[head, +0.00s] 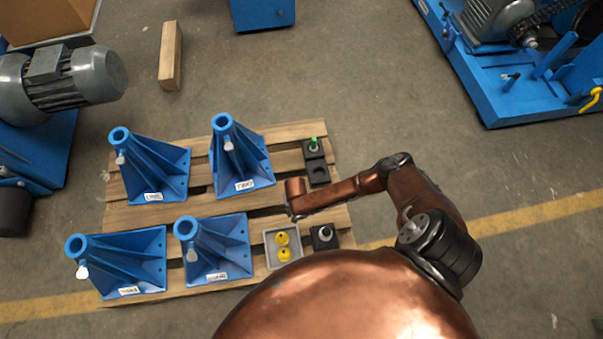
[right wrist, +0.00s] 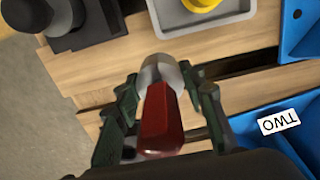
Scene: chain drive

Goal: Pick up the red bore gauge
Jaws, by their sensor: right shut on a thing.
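The red bore gauge (right wrist: 160,128) is in the right wrist view, with a red handle and a rounded silver end over the wooden slats. My right gripper (right wrist: 165,100) is shut on it, with one dark green finger on each side. I cannot tell how high it is above the pallet. In the head view my copper right arm reaches left over the pallet, and the wrist hides the gripper and the gauge. A black socket block (head: 319,174) with an empty round hole lies near the wrist. My left gripper is not in view.
Blue machinery (head: 500,90) stands at upper right.

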